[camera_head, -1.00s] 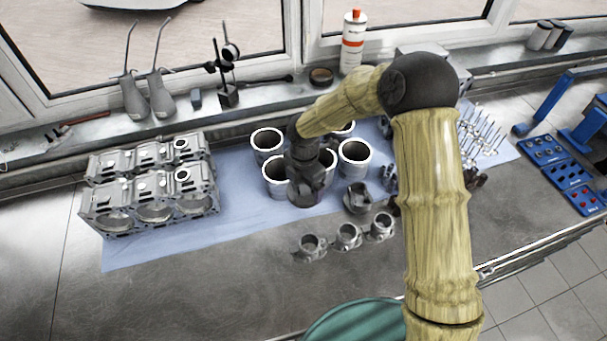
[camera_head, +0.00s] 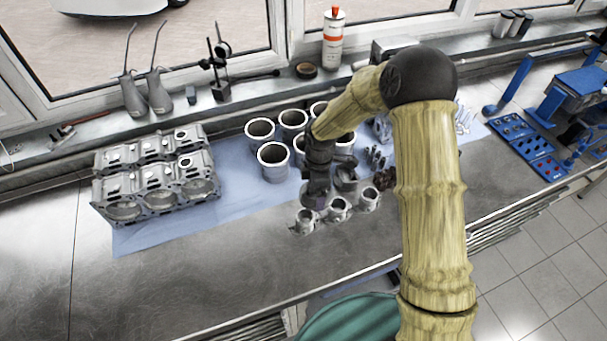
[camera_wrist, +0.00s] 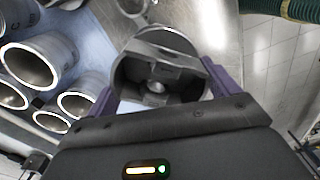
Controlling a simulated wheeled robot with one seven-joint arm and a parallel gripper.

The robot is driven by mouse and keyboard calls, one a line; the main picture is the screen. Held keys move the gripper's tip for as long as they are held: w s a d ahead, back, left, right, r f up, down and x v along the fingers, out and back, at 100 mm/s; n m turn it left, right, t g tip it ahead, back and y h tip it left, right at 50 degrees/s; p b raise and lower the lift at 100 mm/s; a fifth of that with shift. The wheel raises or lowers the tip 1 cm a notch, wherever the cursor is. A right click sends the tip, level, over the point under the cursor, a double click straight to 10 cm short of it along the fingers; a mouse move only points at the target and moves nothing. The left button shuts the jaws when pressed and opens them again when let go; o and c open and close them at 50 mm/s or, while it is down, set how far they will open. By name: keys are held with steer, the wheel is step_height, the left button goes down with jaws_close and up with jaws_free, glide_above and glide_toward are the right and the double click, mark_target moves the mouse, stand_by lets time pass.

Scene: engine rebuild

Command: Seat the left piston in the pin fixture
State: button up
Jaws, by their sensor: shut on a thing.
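A grey metal piston (camera_wrist: 160,72) with a hollow, open side sits between the purple fingers of my gripper (camera_wrist: 160,88) in the wrist view; the jaws are shut on it. Another grey part, perhaps a piston (camera_head: 346,180), stands just right of my gripper.
Several cylinder liners (camera_head: 273,158) stand on the blue mat (camera_head: 237,200) behind and left of my gripper. The engine block (camera_head: 157,180) is at left. A blue tool tray (camera_head: 527,145) lies at right. The bench front (camera_head: 200,275) is clear.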

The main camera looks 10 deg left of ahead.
steer(key=d+f+m+b, duration=0.1)
steer(key=d+f+m, duration=0.2)
steer(key=d+m, duration=0.5)
steer(key=d+f+m+b, duration=0.1)
steer(key=d+f+m, duration=0.2)
steer(key=d+m, duration=0.5)
steer(key=d+f+m+b, duration=0.2)
steer(key=f+b, duration=0.1)
steer(key=d+f+m+b, duration=0.2)
steer(key=f+b, duration=0.1)
steer(key=s+d+f+m+b, duration=0.1)
steer(key=d+f+b, duration=0.1)
steer(key=f+b, duration=0.1)
steer(key=shift+m, duration=0.4)
